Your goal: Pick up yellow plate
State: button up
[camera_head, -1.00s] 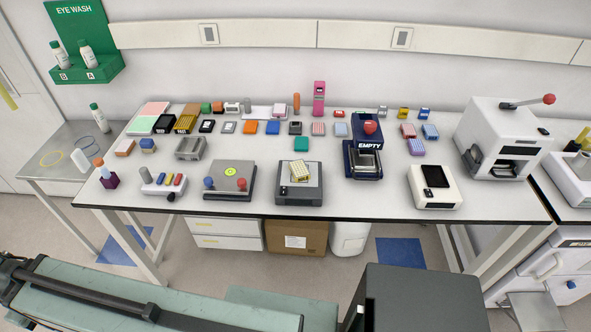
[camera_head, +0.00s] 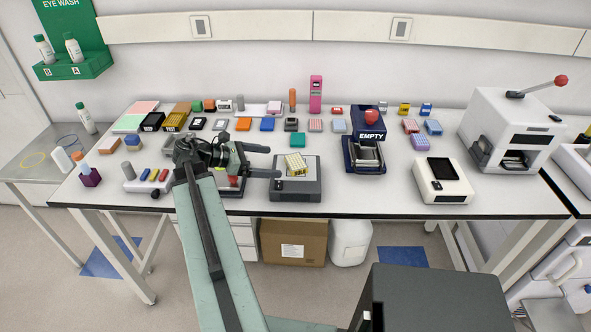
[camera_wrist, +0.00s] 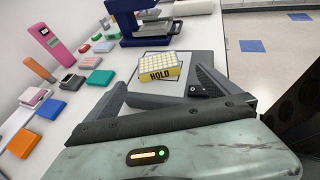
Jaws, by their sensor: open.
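The yellow plate (camera_head: 296,163) is a small block with a pale, gridded top. It sits tilted on top of a dark grey device (camera_head: 298,187) on the bench. In the wrist view the yellow plate (camera_wrist: 159,67) shows the word HOLD on its near side and lies ahead, between the fingers' lines. My gripper (camera_head: 272,162) is open and empty, just left of the plate and apart from it. In the wrist view my gripper (camera_wrist: 162,80) has its two fingers spread wide, one on each side of the plate's direction.
A blue press marked EMPTY (camera_head: 367,142) stands right of the plate. A white device (camera_head: 442,180) and a larger white machine (camera_head: 515,130) stand farther right. A pink upright block (camera_head: 316,95) and several small coloured blocks line the back. Bare bench lies between the blue press and the white device.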

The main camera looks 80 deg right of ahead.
aim_at(288, 163)
jog(key=shift+b+x, duration=1.6)
jog(key=shift+x, duration=2.3)
jog(key=shift+w+d+f, duration=0.1)
jog(key=shift+w+d, duration=0.05)
jog(key=shift+w, duration=0.05)
jog(key=c, duration=1.5)
notch_tip(288, 163, up, 10)
jog(key=p, duration=1)
jog(key=shift+c, duration=0.3)
